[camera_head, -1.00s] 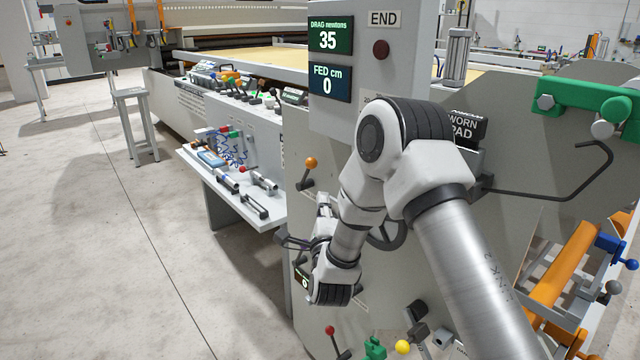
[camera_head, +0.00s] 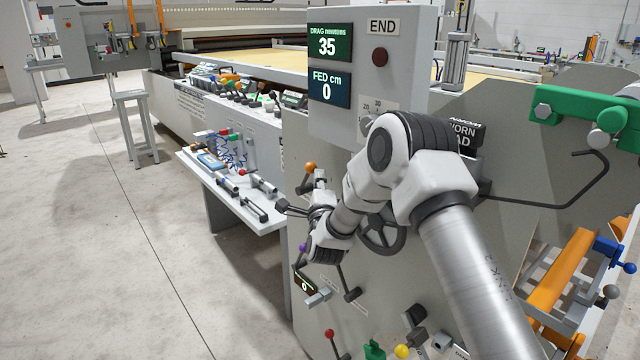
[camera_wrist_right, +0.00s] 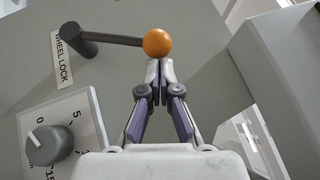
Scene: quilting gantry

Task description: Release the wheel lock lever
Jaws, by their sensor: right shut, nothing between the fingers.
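The wheel lock lever has an orange ball knob (camera_head: 310,167) and a dark arm. It is on the grey machine panel, left of my right arm in the head view. In the right wrist view the ball (camera_wrist_right: 157,43) is at the right end of the arm (camera_wrist_right: 112,39), whose pivot is by the "WHEEL LOCK" label (camera_wrist_right: 63,60). My right gripper (camera_wrist_right: 158,68) is shut and empty, its tips just below the ball in that view. I cannot tell whether they touch it. The gripper (camera_head: 319,177) is small in the head view. My left gripper is out of view.
A dark handwheel (camera_head: 382,234) and a purple-knobbed control (camera_head: 302,248) are close to my right forearm. A numbered dial (camera_wrist_right: 48,144) is below the lever in the wrist view. A tool shelf (camera_head: 232,198) juts out at left. The floor (camera_head: 90,240) beyond is open.

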